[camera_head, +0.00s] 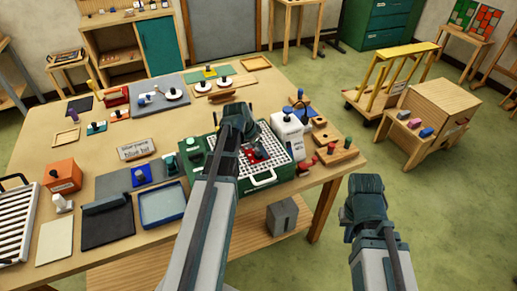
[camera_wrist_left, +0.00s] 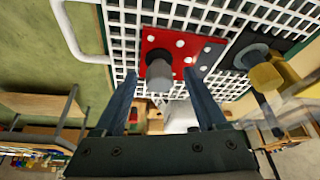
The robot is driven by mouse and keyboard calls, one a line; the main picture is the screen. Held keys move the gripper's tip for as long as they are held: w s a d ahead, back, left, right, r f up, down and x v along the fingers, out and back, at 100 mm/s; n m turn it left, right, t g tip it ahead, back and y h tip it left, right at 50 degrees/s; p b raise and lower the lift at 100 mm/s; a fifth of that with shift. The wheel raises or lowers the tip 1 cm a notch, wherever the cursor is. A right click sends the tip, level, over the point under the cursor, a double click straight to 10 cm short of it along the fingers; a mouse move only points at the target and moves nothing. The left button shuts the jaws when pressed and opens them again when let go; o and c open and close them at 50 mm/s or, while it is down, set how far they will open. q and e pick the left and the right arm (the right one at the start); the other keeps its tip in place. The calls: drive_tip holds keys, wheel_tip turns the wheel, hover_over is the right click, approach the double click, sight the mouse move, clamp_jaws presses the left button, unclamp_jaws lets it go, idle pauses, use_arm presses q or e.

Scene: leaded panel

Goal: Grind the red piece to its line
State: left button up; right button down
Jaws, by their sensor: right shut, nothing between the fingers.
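The red piece (camera_head: 258,155) lies on the white grid of the green grinder (camera_head: 208,180) at the front of the table. In the left wrist view the red piece (camera_wrist_left: 185,47) shows white dots and a grey knob (camera_wrist_left: 159,76). My left gripper (camera_head: 240,112) reaches over the grinder and partly hides it. In its wrist view the left gripper (camera_wrist_left: 160,95) is open, its fingers apart on either side of the knob; I cannot tell whether they reach it. My right gripper (camera_head: 365,185) is shut and empty, off the table's right front side, over the floor.
A white bottle (camera_head: 287,138) stands at the grinder's right, beside a wooden block with red knobs (camera_head: 332,150). A wooden cart (camera_head: 435,115) stands right. Floor around my right gripper is clear.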

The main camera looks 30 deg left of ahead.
use_arm(q)
drive_tip(key=shift+r, duration=0.15)
drive_tip(key=p+v, duration=1.2)
drive_tip(key=v, duration=0.1)
drive_tip(key=shift+r+p, duration=0.25)
drive_tip(key=shift+p, duration=0.15)
drive_tip(key=shift+s, duration=0.1)
drive_tip(key=s+d+f+g+y+b, duration=0.1)
drive_tip(key=s+d+f+b, duration=0.3)
drive_tip(key=d, duration=0.5)
drive_tip(key=s+d+f+n+g+y+b, duration=0.1)
drive_tip(key=s+d+f+g+b, duration=0.1)
drive_tip(key=s+d+f+b, duration=0.3)
drive_tip(key=s+d+f+g+y+b, duration=0.1)
drive_tip(key=s+d+f+b, duration=0.4)
drive_tip(key=d, duration=0.9)
wheel_tip(320, 180, down, 5)
drive_tip(key=b, duration=0.3)
drive_tip(key=shift+g, duration=0.3)
